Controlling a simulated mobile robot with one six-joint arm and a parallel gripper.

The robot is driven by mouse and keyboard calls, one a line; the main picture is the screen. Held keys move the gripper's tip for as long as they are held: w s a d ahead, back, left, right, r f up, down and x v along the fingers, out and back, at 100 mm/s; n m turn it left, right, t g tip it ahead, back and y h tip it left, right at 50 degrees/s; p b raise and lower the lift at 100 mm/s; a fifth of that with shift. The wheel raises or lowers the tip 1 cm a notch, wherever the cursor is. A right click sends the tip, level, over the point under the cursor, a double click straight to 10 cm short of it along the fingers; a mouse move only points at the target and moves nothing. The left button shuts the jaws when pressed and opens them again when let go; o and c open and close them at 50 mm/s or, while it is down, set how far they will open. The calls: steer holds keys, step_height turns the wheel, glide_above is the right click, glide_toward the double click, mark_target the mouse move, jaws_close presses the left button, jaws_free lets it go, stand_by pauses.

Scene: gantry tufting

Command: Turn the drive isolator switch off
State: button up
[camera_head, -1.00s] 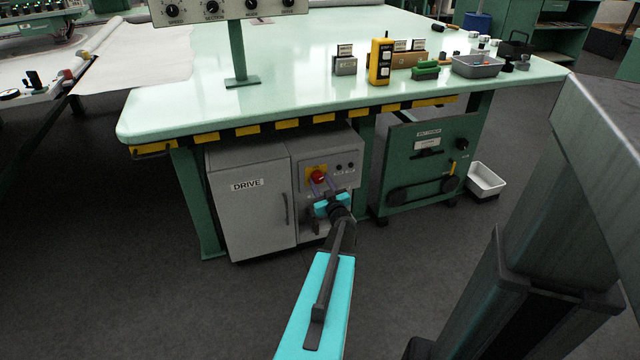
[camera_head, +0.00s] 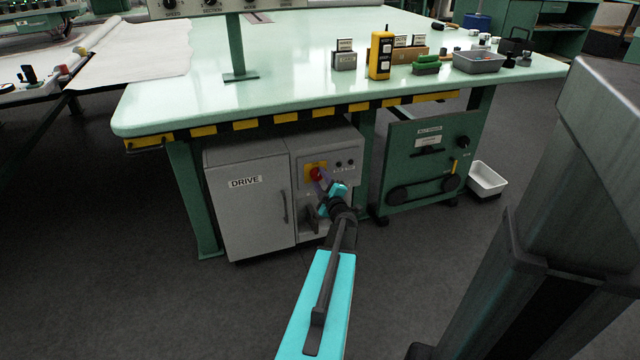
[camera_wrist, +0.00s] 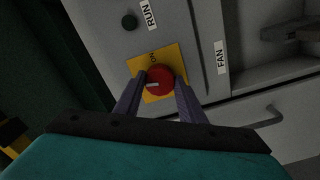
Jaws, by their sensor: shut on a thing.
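The drive isolator switch (camera_head: 316,174) is a round red knob on a yellow plate, on the front of the grey cabinet marked DRIVE (camera_head: 262,222). In the wrist view the red knob (camera_wrist: 159,80) has a pale mark on its face, and "ON" shows on the yellow plate (camera_wrist: 174,57) beside it. My gripper (camera_head: 322,179) reaches up to the switch from the front. In the wrist view my two purple-grey fingers (camera_wrist: 157,88) lie on either side of the knob, shut on it. The fingertips hide parts of the knob's sides and of the plate.
Small buttons, one labelled RUN (camera_wrist: 149,14), and a FAN label (camera_wrist: 221,57) are close to the switch. The pale green table top (camera_head: 300,85) with a yellow-and-black edge overhangs the cabinet.

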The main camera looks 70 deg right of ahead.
steer(key=shift+n+b, duration=0.5)
steer(key=shift+n, duration=0.7)
steer(key=o, duration=1)
steer(key=shift+o, duration=0.2)
steer(key=shift+s, duration=0.1)
steer(key=p+v, duration=0.3)
steer(key=v, duration=1)
steer(key=shift+s+a, duration=0.2)
steer(key=shift+a, duration=0.1)
steer(key=shift+w+r, duration=0.1)
